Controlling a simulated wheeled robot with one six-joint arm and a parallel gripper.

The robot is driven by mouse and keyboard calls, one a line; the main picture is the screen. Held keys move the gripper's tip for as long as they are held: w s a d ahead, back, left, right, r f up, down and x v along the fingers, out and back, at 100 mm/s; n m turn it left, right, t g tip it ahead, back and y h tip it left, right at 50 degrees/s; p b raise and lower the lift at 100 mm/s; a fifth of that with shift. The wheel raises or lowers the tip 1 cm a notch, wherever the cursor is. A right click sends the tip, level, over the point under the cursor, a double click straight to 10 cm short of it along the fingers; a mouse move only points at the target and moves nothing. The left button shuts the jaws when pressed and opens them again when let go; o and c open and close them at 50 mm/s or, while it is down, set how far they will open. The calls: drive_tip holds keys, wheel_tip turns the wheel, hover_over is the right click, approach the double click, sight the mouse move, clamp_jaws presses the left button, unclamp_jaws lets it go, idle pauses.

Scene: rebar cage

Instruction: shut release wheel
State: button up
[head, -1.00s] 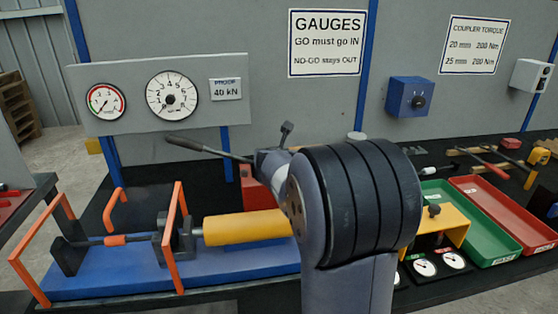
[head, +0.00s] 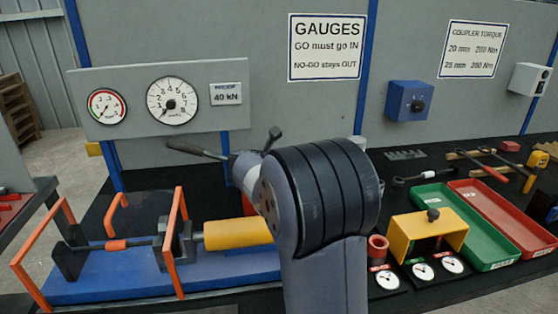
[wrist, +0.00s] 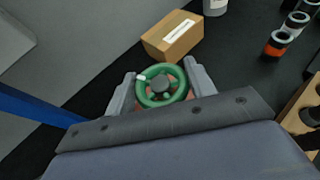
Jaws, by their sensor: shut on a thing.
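The release wheel (wrist: 181,84) is a green ring with spokes, a dark hub and a small white mark at its upper left in the wrist view. My gripper (wrist: 161,86) has one finger at each side of the wheel and is shut on it. In the head view my own arm hides the wheel and the gripper.
A cardboard box (wrist: 172,36) lies just beyond the wheel. The blue test bed (head: 110,284) with orange guards and a yellow cylinder (head: 237,233) is at the left. Green (head: 487,262) and red (head: 535,246) trays, a yellow bracket (head: 430,226) and small dials stand at the right.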

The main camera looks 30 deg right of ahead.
drive_tip(key=shift+r, duration=0.1)
drive_tip(key=o, duration=1)
drive_tip(key=shift+c, duration=0.2)
drive_tip(key=v, duration=1)
drive_tip(key=shift+s+a, duration=0.2)
drive_tip(key=shift+a, duration=0.05)
drive_tip(key=shift+r, duration=0.1)
